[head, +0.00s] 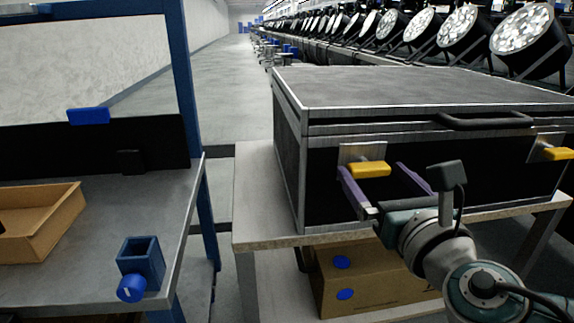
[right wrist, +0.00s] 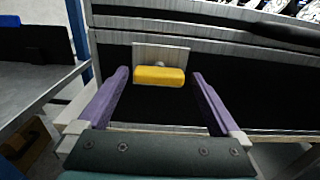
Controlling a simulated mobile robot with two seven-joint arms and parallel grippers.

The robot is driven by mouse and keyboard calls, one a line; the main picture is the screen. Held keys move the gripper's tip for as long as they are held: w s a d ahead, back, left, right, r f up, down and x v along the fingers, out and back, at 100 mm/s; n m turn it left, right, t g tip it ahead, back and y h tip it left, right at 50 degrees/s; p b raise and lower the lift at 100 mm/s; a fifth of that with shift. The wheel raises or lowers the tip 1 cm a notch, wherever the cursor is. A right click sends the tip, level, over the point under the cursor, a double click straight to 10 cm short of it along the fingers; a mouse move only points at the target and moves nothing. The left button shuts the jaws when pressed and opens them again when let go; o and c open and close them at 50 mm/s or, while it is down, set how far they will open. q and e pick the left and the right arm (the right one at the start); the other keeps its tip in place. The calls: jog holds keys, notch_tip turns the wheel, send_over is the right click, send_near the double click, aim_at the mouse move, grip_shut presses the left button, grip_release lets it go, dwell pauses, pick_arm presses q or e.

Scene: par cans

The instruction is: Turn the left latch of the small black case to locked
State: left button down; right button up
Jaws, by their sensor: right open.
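The small black case (head: 420,92) with silver edges stands shut on a pale table. Its left latch (head: 368,169) has a yellow handle on a metal plate on the front face; the handle lies level. In the right wrist view the left latch (right wrist: 159,76) is centred beyond the fingertips. My right gripper (head: 378,178) is open, its purple fingers pointing at the latch. In the right wrist view the gripper (right wrist: 158,74) has one finger to each side of the handle, apart from it. A second yellow latch (head: 556,154) is at the right. My left gripper is not in view.
A cardboard box (head: 375,280) with blue dots sits on the shelf below the case. A workbench at left holds an open cardboard tray (head: 40,225) and a blue square holder (head: 141,262). Rows of stage lights (head: 460,28) stand behind. A floor gap separates bench and table.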

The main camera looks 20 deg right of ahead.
jog(key=c, duration=1.2)
